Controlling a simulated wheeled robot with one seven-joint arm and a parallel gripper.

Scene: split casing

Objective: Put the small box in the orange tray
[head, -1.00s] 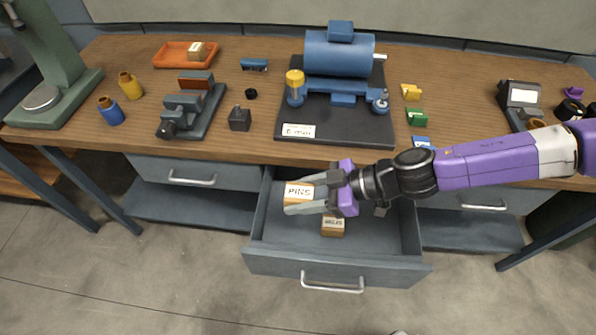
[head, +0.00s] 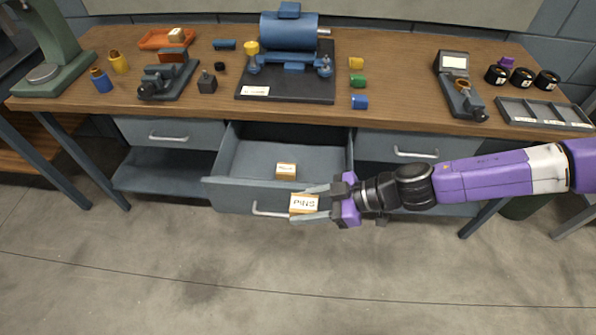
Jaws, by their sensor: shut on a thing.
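My gripper (head: 318,203) is shut on a small tan box labelled PINS (head: 304,204). It holds the box in front of the open drawer, near the drawer's front right corner in the picture. The orange tray (head: 150,43) sits at the back left of the workbench, with a small tan box with a pale top (head: 176,37) in it. Another small tan box (head: 286,171) with a label too small to read lies inside the open drawer (head: 245,158).
The wooden bench (head: 215,107) carries a dark vise (head: 165,78), a blue machine on a black base (head: 288,45), yellow and blue bottles (head: 101,80) and a green press (head: 50,50). The open drawer juts out below the bench. The floor in front is clear.

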